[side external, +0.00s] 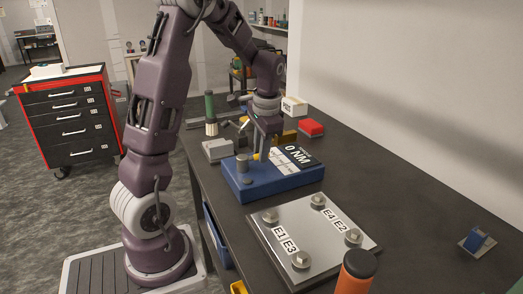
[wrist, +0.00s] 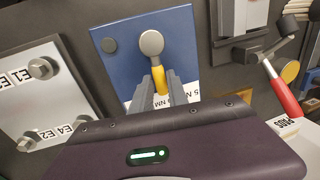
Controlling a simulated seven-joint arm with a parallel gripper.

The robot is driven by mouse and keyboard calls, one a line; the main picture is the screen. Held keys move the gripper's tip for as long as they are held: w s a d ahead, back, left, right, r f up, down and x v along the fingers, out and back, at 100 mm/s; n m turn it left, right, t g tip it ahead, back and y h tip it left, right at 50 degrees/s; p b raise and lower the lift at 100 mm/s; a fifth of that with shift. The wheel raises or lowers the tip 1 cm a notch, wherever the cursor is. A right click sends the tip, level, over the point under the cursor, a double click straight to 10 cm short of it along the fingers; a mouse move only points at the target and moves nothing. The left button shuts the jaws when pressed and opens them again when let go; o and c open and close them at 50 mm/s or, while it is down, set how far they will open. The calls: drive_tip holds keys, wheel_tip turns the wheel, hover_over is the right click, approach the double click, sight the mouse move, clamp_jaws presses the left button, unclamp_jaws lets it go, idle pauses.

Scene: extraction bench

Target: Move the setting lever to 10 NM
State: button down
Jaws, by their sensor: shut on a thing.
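The blue setting box (side external: 262,183) stands on the dark bench. It has a sloped label reading "0 NM" (side external: 297,154) and a white scale strip. In the wrist view the box (wrist: 120,62) shows a lever with a round grey hub (wrist: 152,42) and a yellow handle (wrist: 158,76). The handle points toward the scale, where "5 NM" is partly readable. My gripper (side external: 262,157) is down at the box; in the wrist view its fingers (wrist: 159,92) are shut around the yellow handle. The fingers hide much of the scale, and I see no "10 NM" mark.
A metal plate (side external: 324,255) with several bolts labelled E1 to E4 lies in front of the box. A red block (side external: 311,128) and a grey device (side external: 217,150) sit behind. The bench's right side is mostly clear.

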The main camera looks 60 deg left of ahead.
drive_tip(key=shift+w, duration=0.1)
drive_tip(key=c, duration=1.3)
unclamp_jaws()
wheel_tip(320, 180, up, 7)
drive_tip(key=d, duration=0.1)
drive_tip(key=shift+d, duration=0.15)
drive_tip(key=s+d+r+t, duration=0.1)
drive_tip(key=s+d+r, duration=0.1)
drive_tip(key=d, duration=0.4)
drive_tip(key=s+d+r+t, duration=0.2)
drive_tip(key=s+d+r, duration=0.1)
drive_tip(key=d, duration=0.3)
drive_tip(key=s+d+f+t+h, duration=0.1)
drive_tip(key=s+d+t+h, duration=0.1)
drive_tip(key=s+d, duration=0.8)
drive_tip(key=shift+s+d+f+t, duration=0.2)
drive_tip(key=shift+s+f+t, duration=0.1)
drive_tip(key=shift+s, duration=0.15)
